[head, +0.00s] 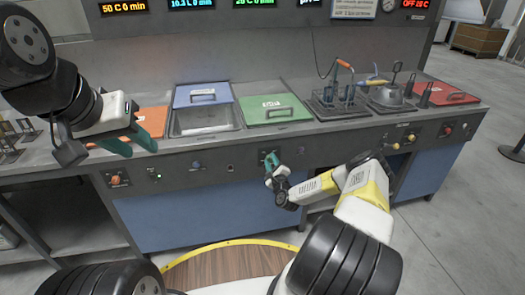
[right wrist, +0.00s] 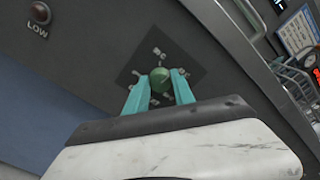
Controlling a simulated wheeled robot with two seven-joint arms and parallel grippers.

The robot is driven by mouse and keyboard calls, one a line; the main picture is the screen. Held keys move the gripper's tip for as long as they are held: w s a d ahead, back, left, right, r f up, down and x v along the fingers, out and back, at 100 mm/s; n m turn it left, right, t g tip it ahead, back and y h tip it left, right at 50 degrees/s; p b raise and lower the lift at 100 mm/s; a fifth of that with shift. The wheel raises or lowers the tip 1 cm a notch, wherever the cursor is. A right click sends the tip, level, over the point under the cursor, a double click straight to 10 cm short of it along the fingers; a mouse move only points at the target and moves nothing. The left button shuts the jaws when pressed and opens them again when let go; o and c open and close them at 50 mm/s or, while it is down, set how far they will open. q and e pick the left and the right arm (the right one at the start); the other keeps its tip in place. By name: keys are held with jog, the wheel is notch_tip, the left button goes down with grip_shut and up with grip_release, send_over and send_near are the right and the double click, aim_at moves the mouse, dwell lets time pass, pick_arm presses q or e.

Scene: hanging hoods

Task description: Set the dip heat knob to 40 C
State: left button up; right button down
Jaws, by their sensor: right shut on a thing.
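A round green knob (right wrist: 159,80) sits on a dark square plate (right wrist: 188,65) with small markings on the bench's front panel. My right gripper (right wrist: 159,92) has its two teal fingers shut on the knob, one on each side. In the head view my right gripper (head: 271,166) is at the panel below the green lid (head: 272,108) and largely hides the knob. My left gripper (head: 130,144) is open and empty, its teal fingers apart, near the bench's front edge at left.
Displays above the bench include one reading 50 C 0 min (head: 124,7) and a green one, seemingly 25 C (head: 255,3). A blue lid (head: 203,94), a rack (head: 338,103) and a red lid (head: 440,93) stand on top. An orange knob (head: 116,180) and a lamp marked LOW (right wrist: 41,12) are on the panel.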

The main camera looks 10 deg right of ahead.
jog(key=m, duration=0.6)
jog(key=shift+d, duration=0.1)
dwell(0.5)
jog(key=c, duration=1.1)
grip_release()
jog(key=shift+o, duration=0.2)
jog(key=s, duration=0.8)
jog(key=shift+d, duration=0.1)
